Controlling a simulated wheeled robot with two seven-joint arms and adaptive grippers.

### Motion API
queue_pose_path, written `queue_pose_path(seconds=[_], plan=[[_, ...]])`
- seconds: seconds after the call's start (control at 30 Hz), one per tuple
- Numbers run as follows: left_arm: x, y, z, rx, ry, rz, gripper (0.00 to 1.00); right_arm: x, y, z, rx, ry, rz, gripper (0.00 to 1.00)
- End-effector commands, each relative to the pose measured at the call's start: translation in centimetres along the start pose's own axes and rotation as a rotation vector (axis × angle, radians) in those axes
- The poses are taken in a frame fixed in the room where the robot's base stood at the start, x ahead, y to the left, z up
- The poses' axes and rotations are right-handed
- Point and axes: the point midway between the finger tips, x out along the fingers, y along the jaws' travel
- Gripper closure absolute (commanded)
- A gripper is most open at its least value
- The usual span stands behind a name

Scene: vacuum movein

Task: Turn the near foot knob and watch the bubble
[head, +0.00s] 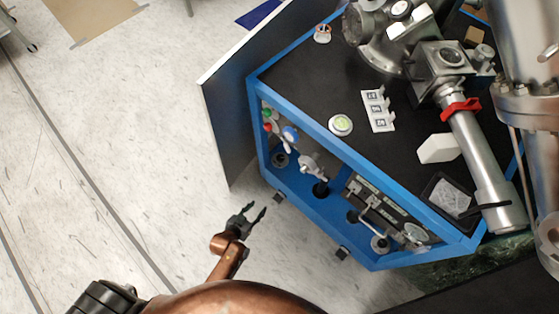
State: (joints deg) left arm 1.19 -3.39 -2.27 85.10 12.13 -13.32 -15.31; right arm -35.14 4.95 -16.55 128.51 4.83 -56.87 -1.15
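A round bubble level (341,124) with a white rim and a yellow-green face lies on the dark top of the blue-framed cart (300,200). The bubble is too small to read. Round foot knobs show inside the open near side of the frame: a grey one (280,159) at the left, a dark one (321,188) in the middle and another (380,244) at the right. I cannot tell which is the near foot knob. My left gripper (257,208) is open and empty, out over the floor, left of the frame and apart from it. My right gripper is not in view.
A steel vacuum pipe (474,150) with a red clamp (461,108) lies across the cart top. A white panel (395,111) and a white block (439,149) are there too. A dark panel (228,130) stands at the cart's left.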

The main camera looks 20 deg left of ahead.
Motion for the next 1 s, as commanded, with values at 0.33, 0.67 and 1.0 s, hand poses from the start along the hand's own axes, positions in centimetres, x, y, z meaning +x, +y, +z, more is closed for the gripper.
queue_pose_path(seconds=[0.33, 0.67, 1.0], plan=[[10.8, 0.7, -9.1, -0.036, 0.494, -0.199, 0.64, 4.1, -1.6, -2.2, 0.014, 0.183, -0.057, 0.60], [11.8, 0.8, -12.1, -0.045, 0.638, -0.302, 0.64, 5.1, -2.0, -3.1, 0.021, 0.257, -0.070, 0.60], [15.7, -0.7, -14.8, -0.045, 0.637, -0.302, 0.64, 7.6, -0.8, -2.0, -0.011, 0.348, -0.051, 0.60]])
